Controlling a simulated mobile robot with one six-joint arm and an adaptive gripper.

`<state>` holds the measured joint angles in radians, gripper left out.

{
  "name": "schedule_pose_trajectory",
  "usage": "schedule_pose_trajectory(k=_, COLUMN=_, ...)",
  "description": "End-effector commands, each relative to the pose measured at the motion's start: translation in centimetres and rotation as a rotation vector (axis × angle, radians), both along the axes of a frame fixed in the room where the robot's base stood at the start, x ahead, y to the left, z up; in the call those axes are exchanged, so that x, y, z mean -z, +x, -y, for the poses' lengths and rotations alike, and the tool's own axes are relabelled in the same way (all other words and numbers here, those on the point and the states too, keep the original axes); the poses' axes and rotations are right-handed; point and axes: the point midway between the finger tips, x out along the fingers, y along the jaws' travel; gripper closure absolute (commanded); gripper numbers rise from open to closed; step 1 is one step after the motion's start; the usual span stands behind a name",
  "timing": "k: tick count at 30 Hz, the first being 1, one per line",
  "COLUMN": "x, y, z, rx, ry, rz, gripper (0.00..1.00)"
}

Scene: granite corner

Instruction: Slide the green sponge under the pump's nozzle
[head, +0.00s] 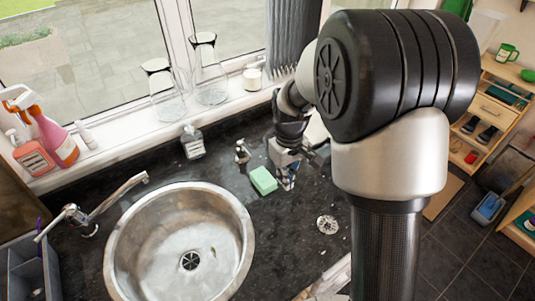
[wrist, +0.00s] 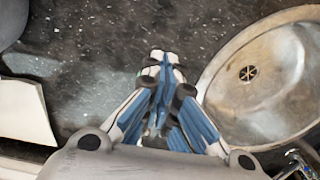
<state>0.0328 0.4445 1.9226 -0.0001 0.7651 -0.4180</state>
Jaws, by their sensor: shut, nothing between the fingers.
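The green sponge (head: 263,180) lies on the dark granite worktop, to the right of the sink, in the head view. A small metallic pump (head: 242,152) stands just behind the sponge and to its left, close to it. The sponge appears in front of the pump; whether any of it is under the nozzle I cannot tell. My gripper (head: 288,182) is shut and empty, pointing down close to the sponge's right side; contact is unclear. In the wrist view my gripper (wrist: 164,58) shows its fingertips together over the worktop, and neither sponge nor pump can be made out.
The round steel sink (head: 180,245) with its tap (head: 92,215) is at the left. A clear soap bottle (head: 193,143) stands behind it, near the window sill. A round perforated metal disc (head: 327,224) lies on the right of the worktop. Bare granite lies between it and the sponge.

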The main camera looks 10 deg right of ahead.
Motion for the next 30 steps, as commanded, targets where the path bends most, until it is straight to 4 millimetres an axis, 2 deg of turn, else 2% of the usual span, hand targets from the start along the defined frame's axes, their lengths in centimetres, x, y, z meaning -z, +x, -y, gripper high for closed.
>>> schedule_pose_trajectory(k=8, x=2.8, y=0.3, z=0.0, rx=-0.01, ry=0.0, rz=-0.013, gripper=1.0)
schedule_pose_trajectory(k=20, x=11.2, y=0.3, z=0.0, rx=-0.009, ry=0.0, rz=-0.013, gripper=1.0)
schedule_pose_trajectory(k=24, x=11.0, y=2.4, z=-0.9, rx=-0.012, ry=0.001, rz=-0.006, gripper=1.0)
schedule_pose_trajectory(k=30, x=10.9, y=3.9, z=-1.4, rx=-0.01, ry=0.001, rz=-0.009, gripper=1.0)
